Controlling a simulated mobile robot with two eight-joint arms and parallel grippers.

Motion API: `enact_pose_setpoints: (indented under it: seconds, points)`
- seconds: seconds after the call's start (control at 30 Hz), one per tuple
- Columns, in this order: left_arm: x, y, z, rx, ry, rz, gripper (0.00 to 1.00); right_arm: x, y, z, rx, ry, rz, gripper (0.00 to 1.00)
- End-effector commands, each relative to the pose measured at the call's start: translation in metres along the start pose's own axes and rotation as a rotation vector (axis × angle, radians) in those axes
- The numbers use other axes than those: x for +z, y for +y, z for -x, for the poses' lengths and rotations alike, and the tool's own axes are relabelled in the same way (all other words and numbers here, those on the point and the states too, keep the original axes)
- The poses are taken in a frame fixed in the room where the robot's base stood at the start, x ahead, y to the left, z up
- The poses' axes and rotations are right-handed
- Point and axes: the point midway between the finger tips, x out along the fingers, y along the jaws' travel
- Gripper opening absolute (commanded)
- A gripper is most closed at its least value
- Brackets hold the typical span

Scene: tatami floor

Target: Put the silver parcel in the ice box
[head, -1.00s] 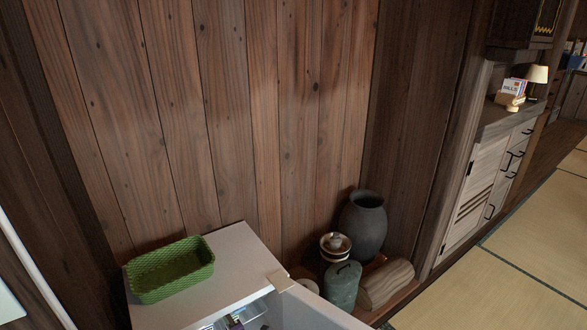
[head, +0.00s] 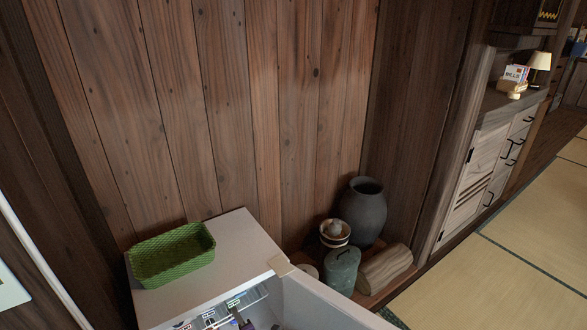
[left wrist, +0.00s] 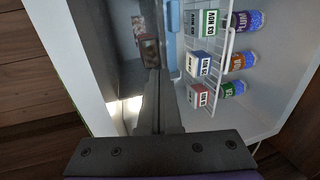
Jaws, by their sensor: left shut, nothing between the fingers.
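The ice box (head: 237,245) is a white fridge with its door (head: 315,303) open, at the bottom of the head view. My left gripper (left wrist: 157,85) is shut and empty, pointing into the open ice box. I cannot make out the silver parcel in either view. My right gripper is not in view.
A green basket (head: 172,257) stands on top of the ice box. A dark jar (head: 363,210), a lidded green pot (head: 342,270) and a log (head: 384,268) stand right of the door. Tatami floor (head: 510,250) is clear at right.

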Motion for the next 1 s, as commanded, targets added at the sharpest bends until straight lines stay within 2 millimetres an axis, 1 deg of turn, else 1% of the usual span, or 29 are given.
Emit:
enact_pose_setpoints:
  seconds: [0.1, 1.0]
  points:
    - [0.001, -0.003, 0.013, 0.0, -0.002, 0.0, 0.0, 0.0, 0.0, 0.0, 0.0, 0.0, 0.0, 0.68]
    - [0.001, -0.025, 0.1, 0.0, -0.002, 0.0, 0.0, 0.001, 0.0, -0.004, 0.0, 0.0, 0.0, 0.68]
